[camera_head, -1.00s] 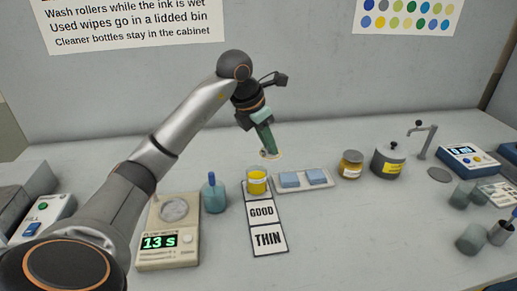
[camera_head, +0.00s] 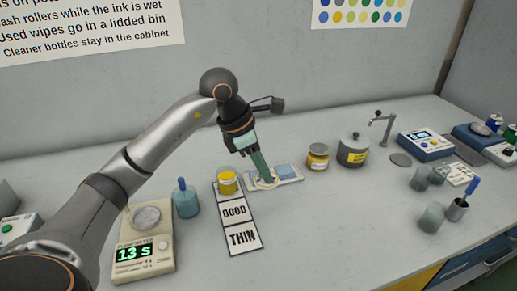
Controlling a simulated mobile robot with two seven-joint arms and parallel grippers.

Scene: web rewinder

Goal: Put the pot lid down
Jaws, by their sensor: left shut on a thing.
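My left gripper (camera_head: 262,177) points down and is shut on the pot lid (camera_head: 266,184), a small pale disc of which only the rim shows around the fingertips. The lid is at the left part of a light tray (camera_head: 298,172) with blue pads, covering part of the left pad. I cannot tell whether it touches the tray or hovers just above. An open pot of yellow ink (camera_head: 228,182) stands just left of the lid, at the top of the GOOD/THIN card (camera_head: 241,238). My right gripper is not in view.
The bench front, right of the card, is clear.

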